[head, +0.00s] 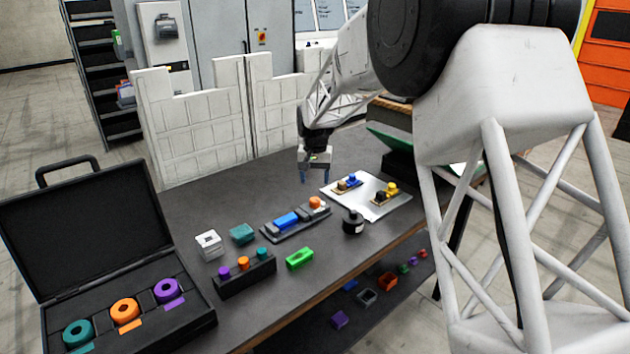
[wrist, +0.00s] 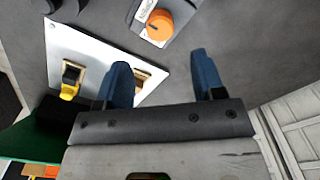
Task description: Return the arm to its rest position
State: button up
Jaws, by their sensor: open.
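My gripper (head: 303,172) hangs above the dark table (head: 200,195), near its back edge and beside the white plate. In the wrist view my gripper (wrist: 165,75) shows two blue fingers spread apart with nothing between them. My arm reaches in from the right side of the head view. The white plate (head: 378,209) carries small fixtures with a blue part (head: 352,180) and a yellow part (head: 391,188). In the wrist view one finger covers part of the white plate (wrist: 75,42).
A grey fixture (head: 270,234) holds blue and orange parts. A black cylinder (head: 353,222), a green block (head: 300,258) and a peg rack (head: 232,287) stand nearby. An open black case (head: 190,325) holds coloured rings at the left. White panels (head: 198,130) stand behind the table.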

jog(key=s+d+r, duration=0.4)
jog(key=s+d, duration=0.2)
jog(key=s, duration=0.2)
jog(key=s+d+r+t, duration=0.1)
jog(key=s+d+r, duration=0.45)
jog(key=s, duration=0.35)
jog(key=s+d+r, duration=0.4)
jog(key=s+d, duration=0.2)
jog(key=s, duration=0.2)
jog(key=s+d+f, duration=0.1)
jog(key=s+d, duration=0.2)
jog(key=s, duration=0.6)
jog(key=s+d+f+t, duration=0.1)
jog(key=s+d, duration=0.1)
jog(key=s, duration=0.7)
jog(key=s+d+f, duration=0.1)
jog(key=s+d, duration=0.2)
jog(key=s, duration=0.7)
jog(key=shift+d+f+t, duration=0.3)
jog(key=shift+f, duration=0.1)
